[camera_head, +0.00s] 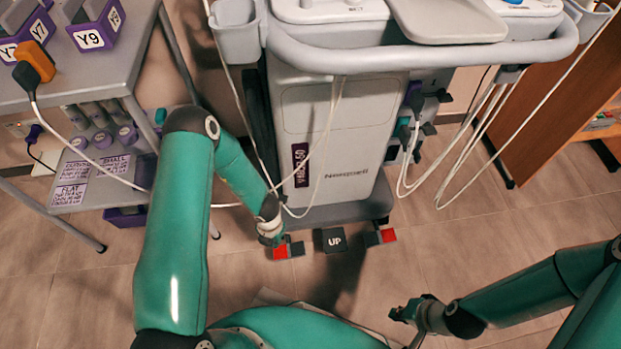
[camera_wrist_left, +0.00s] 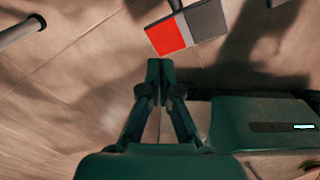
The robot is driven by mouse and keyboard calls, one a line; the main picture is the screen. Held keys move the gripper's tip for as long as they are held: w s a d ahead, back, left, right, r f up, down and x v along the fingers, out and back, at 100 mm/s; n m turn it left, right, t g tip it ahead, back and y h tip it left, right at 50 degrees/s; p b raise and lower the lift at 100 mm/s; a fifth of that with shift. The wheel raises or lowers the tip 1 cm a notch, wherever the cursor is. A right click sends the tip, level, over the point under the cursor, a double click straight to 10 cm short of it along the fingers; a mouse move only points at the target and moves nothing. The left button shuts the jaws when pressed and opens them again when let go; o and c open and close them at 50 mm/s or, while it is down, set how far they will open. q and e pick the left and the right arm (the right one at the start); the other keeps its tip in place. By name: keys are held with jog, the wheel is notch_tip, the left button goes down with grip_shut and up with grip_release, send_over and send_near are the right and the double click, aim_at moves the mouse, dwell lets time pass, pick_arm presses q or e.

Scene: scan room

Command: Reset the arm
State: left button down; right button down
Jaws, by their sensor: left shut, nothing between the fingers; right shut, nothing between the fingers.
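My left arm (camera_head: 178,235) comes in from the left and bends down toward the foot of the scanner cart. My left gripper (camera_head: 274,240) is low, by the cart's left red and grey pedal (camera_head: 282,252). In the left wrist view my left gripper (camera_wrist_left: 160,65) is shut and empty, with the red and grey pedal (camera_wrist_left: 167,36) just beyond its tips. My right gripper (camera_head: 398,314) is shut and empty above the floor at the lower right, its arm coming in from the right edge.
The scanner cart (camera_head: 335,150) stands in front, with a pedal marked UP (camera_head: 331,240) and another red and grey pedal (camera_head: 380,237) at its base. White cables (camera_head: 470,160) hang at its right. A grey trolley (camera_head: 120,75) stands at left.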

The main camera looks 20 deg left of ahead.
pick_arm(q)
jog(key=s+d+r+m+h, duration=0.1)
jog(key=s+d+r+m, duration=0.3)
jog(key=m, duration=0.7)
jog(key=s+d+r+m+h, duration=0.25)
jog(key=d+m, duration=0.25)
jog(key=m, duration=0.7)
jog(key=s+d+r+m+h, duration=0.15)
jog(key=d+r+m, duration=0.3)
jog(key=m, duration=0.65)
notch_tip(320, 180, up, 34)
jog(key=y+p, duration=0.1)
jog(key=p, duration=3.4)
jog(key=shift+s+d+t, duration=0.15)
jog(key=shift+s+t, duration=0.15)
jog(key=shift+s, duration=0.05)
jog(key=shift+f, duration=0.15)
